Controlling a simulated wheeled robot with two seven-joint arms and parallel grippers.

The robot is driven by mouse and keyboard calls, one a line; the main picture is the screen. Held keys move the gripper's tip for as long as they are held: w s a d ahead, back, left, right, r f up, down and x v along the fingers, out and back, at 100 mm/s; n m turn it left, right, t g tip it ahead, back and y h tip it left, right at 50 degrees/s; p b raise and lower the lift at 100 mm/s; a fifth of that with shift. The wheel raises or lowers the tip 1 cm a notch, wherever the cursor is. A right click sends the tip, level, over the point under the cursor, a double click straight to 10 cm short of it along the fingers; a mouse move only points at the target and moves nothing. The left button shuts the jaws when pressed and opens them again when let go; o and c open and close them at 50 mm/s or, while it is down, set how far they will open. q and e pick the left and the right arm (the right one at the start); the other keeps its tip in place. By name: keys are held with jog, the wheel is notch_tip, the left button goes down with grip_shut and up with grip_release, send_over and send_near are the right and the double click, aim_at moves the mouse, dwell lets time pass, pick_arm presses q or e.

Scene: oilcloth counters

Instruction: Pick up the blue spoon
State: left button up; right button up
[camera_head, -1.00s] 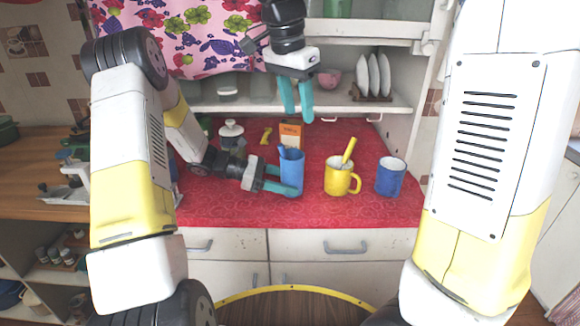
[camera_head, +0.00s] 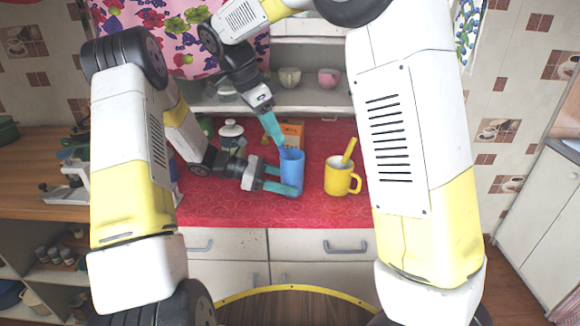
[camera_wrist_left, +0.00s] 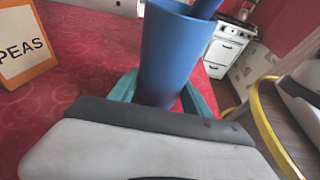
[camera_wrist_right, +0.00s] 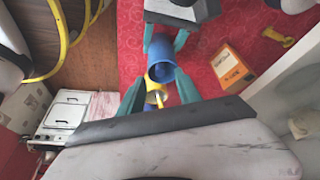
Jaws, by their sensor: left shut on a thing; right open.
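My left gripper (camera_head: 285,180) is shut on a tall blue tumbler (camera_head: 292,166), which stands upright on the red cloth. The tumbler also shows in the left wrist view (camera_wrist_left: 168,55). The blue spoon (camera_wrist_left: 206,8) leans in the tumbler, its handle above the rim at the top of the left wrist view. In the head view the right fingers cover the handle. My right gripper (camera_head: 279,141) is open just above the tumbler's rim, pointing down. In the right wrist view its fingers (camera_wrist_right: 160,78) stand either side of the tumbler (camera_wrist_right: 160,60); the spoon is unclear there.
A yellow mug (camera_head: 338,180) with a yellow utensil (camera_head: 348,150) stands right of the tumbler. A peas carton (camera_head: 293,133) stands behind it, and a white lidded jar (camera_head: 231,132) at back left. A yellow object (camera_wrist_right: 278,37) lies near the carton.

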jog(key=x, duration=0.5)
grip_shut()
dwell(1.4)
